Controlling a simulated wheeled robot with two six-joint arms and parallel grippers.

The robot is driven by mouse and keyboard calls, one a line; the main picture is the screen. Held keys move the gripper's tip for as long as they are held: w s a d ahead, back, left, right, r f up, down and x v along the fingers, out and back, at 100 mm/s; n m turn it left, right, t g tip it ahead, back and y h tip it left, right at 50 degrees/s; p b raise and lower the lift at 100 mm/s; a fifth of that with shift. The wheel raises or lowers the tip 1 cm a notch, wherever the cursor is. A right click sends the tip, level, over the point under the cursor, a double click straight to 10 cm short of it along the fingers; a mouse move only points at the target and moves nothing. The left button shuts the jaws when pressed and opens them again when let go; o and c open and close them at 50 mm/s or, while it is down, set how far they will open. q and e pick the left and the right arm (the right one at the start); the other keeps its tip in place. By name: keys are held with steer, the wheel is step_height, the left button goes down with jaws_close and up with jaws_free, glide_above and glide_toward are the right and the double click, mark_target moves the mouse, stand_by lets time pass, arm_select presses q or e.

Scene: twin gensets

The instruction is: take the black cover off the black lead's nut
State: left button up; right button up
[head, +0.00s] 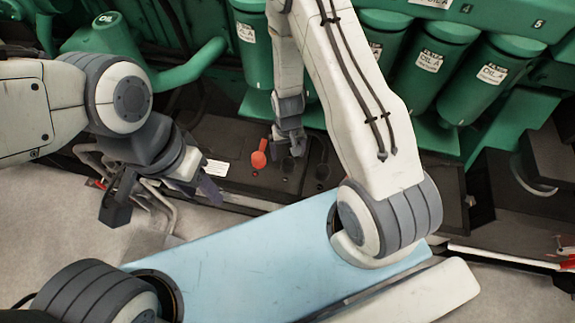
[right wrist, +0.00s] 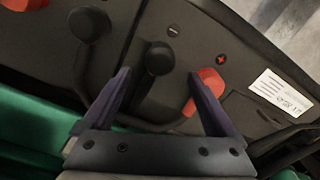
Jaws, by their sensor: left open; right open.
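The black cover (right wrist: 159,60) is a round black cap on a battery top beside a minus mark, with the black lead (right wrist: 147,93) running from it. My right gripper (right wrist: 158,77) is open, with its fingertips spread on either side of the black cover and gaps showing. I cannot tell how far above it they are. In the head view, my right gripper (head: 290,138) hangs over the batteries. My left gripper (head: 162,196) is open and empty, left of the batteries. The nut is not visible.
A red cover (right wrist: 209,82) by a plus mark sits close to my right gripper's finger. Another black cover (right wrist: 89,23) and a red one stand on the neighbouring battery. Green oil filters (head: 425,58) crowd behind. Metal pipes (head: 160,208) lie near my left gripper.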

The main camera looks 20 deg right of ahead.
mark_target(288, 161)
step_height(288, 161, down, 5)
steer(key=b, duration=0.5)
steer(key=shift+s+f, duration=0.1)
steer(key=shift+s, duration=0.05)
steer(key=c, duration=1.4)
